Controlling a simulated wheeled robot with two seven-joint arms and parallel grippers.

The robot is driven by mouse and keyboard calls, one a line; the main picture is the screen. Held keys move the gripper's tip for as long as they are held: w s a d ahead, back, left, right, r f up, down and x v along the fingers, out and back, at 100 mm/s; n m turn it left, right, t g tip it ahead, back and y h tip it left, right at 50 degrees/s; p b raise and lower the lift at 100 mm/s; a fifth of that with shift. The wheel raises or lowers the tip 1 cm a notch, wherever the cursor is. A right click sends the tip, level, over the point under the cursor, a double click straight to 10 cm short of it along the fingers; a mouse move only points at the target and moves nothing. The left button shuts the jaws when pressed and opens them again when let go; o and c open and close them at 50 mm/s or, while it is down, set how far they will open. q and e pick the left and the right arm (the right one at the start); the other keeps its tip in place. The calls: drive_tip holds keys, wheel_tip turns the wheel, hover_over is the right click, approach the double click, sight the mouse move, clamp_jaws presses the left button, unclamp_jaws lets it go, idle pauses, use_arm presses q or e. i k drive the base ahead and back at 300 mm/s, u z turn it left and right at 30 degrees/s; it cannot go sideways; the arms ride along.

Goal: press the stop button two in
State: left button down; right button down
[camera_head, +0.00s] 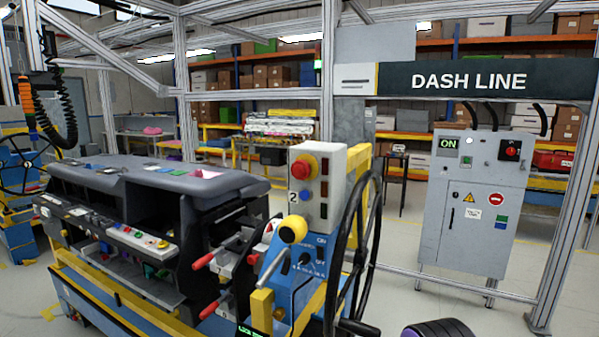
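The stop button two (305,168) is a red mushroom button on a yellow base. It sits near the top of a pale grey control box (325,160) marked with a "2", right of the picture's middle. A small blue button (304,196) is below it, and dark and red narrow fittings run down the box's right face. Nothing covers the red button. I cannot tell from this view how far in it stands. Neither of my grippers shows in this view.
A blue box (310,262) with a yellow-knobbed lever stands below the control box. A black handwheel (346,262) is close on its right. The dark dashboard module (160,180) is to the left. A grey cabinet (472,205) stands behind right, with open floor before it.

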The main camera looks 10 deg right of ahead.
sight(298, 171)
drive_tip(key=k, duration=1.2)
drive_tip(key=u, duration=0.6)
drive_tip(key=i, duration=1.45)
drive_tip(key=z, duration=0.75)
